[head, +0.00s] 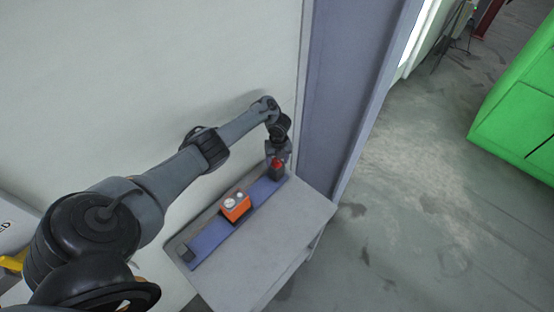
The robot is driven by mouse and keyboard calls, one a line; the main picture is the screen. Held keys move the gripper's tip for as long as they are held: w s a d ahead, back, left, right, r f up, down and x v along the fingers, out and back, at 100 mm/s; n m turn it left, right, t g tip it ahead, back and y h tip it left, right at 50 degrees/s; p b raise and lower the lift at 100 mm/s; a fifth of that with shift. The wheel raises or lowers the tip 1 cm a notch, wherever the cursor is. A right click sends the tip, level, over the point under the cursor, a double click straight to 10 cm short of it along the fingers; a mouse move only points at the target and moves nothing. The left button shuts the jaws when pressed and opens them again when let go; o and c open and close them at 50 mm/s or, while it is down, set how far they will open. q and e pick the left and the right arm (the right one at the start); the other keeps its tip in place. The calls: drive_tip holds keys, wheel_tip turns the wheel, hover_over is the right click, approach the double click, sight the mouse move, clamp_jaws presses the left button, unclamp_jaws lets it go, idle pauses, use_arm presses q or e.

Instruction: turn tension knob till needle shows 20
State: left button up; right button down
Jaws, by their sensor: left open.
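An orange box (236,209) with two pale round faces on its top sits midway along a blue bar (211,237) on a grey table. The faces are too small to read, and I see no needle. A small red part (277,165) tops a dark block (277,174) at the bar's far end; it may be the knob, but I cannot tell. My left gripper (278,160) points down at this red part, with its fingers open close around or beside it. Contact is not clear. My right gripper is out of view.
The grey table (262,259) has bare top to the right of the bar. A small dark block (187,254) stands at the bar's near end. A pale wall (150,80) and a blue-grey post (345,90) stand behind. A green cabinet (520,110) is far right, with open floor between.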

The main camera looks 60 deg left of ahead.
use_arm(q)
drive_tip(key=shift+r, duration=0.1)
drive_tip(key=r+p, duration=0.1)
drive_tip(key=r, duration=0.5)
drive_tip(key=shift+w+r, duration=0.15)
drive_tip(key=shift+w, duration=0.05)
drive_tip(key=shift+d+r+p, duration=0.1)
drive_tip(key=shift+r+p, duration=2.05)
drive_tip(key=shift+p, duration=0.25)
